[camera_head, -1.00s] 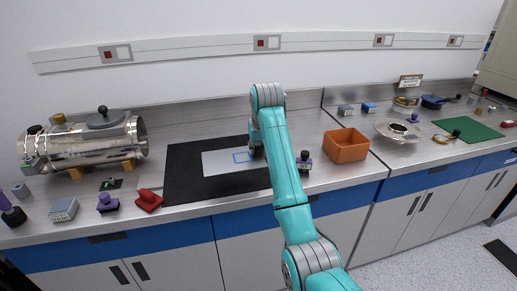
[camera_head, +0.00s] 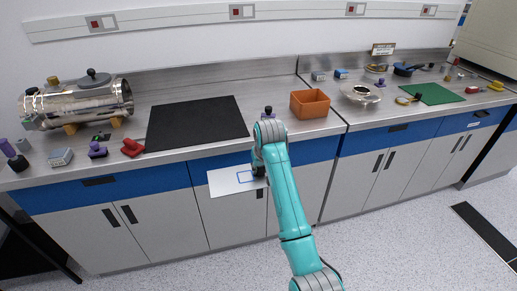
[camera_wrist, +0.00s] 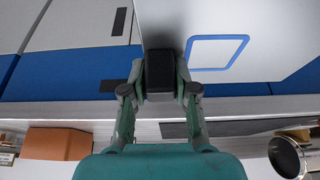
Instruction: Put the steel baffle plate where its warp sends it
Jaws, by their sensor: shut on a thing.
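The steel baffle plate (camera_head: 228,181) is a flat pale sheet with a blue outlined rectangle on it. My gripper (camera_head: 259,170) is shut on its right edge and holds it out in front of the counter, level with the blue drawer fronts. In the wrist view my gripper (camera_wrist: 162,75) pinches the plate (camera_wrist: 255,25) beside the blue outline. I cannot tell from these views how much the plate is warped. The black mat (camera_head: 196,123) on the counter is bare.
An orange bin (camera_head: 310,104) stands right of the mat. A steel cylinder chamber (camera_head: 78,103) lies on the left of the counter, with a red block (camera_head: 132,147) near it. A green mat (camera_head: 434,94) lies on the right counter. The floor (camera_head: 400,235) in front is clear.

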